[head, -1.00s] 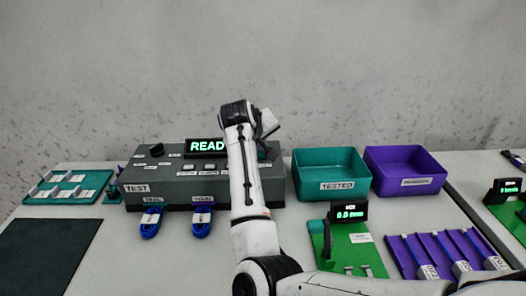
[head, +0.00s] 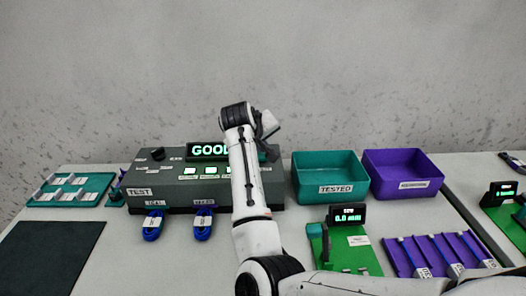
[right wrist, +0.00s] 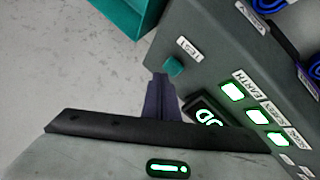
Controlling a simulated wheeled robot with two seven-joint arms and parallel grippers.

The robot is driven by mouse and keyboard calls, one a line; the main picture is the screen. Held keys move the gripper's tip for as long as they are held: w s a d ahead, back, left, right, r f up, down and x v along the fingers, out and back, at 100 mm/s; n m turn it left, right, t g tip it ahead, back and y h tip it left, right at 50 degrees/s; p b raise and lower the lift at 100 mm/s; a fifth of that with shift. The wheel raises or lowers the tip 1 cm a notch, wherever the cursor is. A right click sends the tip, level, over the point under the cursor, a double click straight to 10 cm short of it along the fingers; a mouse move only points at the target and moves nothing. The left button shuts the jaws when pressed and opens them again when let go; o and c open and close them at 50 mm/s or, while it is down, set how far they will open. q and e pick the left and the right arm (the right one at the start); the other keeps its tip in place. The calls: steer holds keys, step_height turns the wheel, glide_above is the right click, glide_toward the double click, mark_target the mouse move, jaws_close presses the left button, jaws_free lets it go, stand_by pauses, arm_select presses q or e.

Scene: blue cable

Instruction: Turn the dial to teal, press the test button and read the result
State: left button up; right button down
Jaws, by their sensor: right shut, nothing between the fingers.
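The grey tester box (head: 160,189) stands at the back left. Its display (head: 207,150) reads "GOOD", with its right end behind my right arm. Several indicators, including one (head: 190,171), are lit green. A black dial (head: 157,153) sits on top at the left; its setting is too small to read. In the right wrist view, the teal test button (right wrist: 173,66) is beside the "TEST" label. My right gripper (right wrist: 160,77) is shut and empty, its tips right by the button; I cannot tell if they touch it. My left gripper is not in view.
Two blue cables (head: 152,226) (head: 202,224) lie before the box. A teal bin (head: 330,188) labelled "TESTED" and a purple bin (head: 405,188) stand right of it. A green gauge board (head: 350,257) and purple rack (head: 415,262) lie in front. A dark mat (head: 45,258) is at left.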

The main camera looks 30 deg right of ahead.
steer(key=shift+r, duration=0.2)
step_height(320, 180, up, 3)
steer(key=p, duration=0.3)
steer(key=shift+r, duration=0.95)
